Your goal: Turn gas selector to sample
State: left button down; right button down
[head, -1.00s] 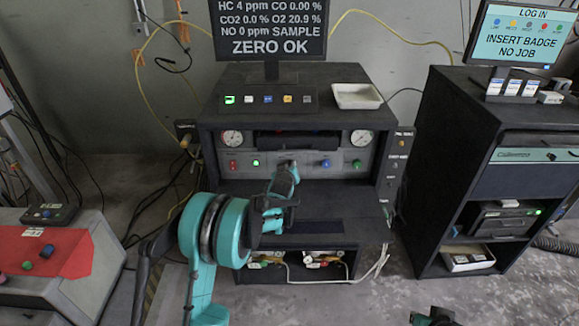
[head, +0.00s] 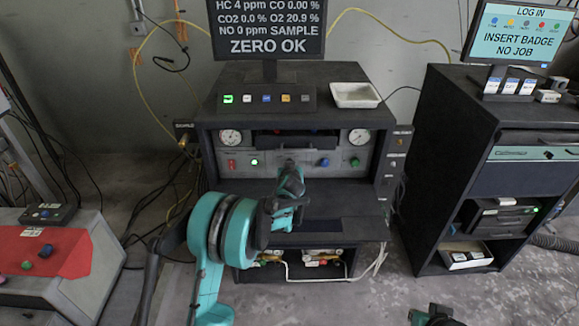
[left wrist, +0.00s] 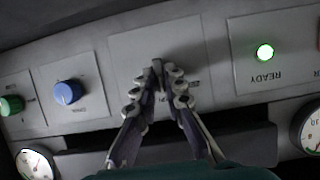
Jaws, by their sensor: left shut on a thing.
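The gas selector is a dark knob (left wrist: 157,68) on the middle plate of the grey panel. In the left wrist view, which is turned upside down, my left gripper (left wrist: 158,84) has its two fingers closed around the knob. The fingers hide most of the knob and part of its label. In the head view my left gripper (head: 289,168) reaches the panel's middle, and the knob is hidden there. The screen (head: 270,30) reads SAMPLE and ZERO OK. My right gripper (head: 434,316) is at the bottom edge, apart from the bench; its jaw state is unclear.
A blue knob (head: 323,162) and a green knob (head: 355,162) sit right of the selector. The lit green READY lamp (head: 254,162) is left of it. A shelf (head: 340,200) juts out below. A dark cabinet (head: 455,150) stands at right.

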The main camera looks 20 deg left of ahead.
pick_arm(q)
jog(key=c, duration=1.6)
grip_release()
jog(key=v, duration=1.2)
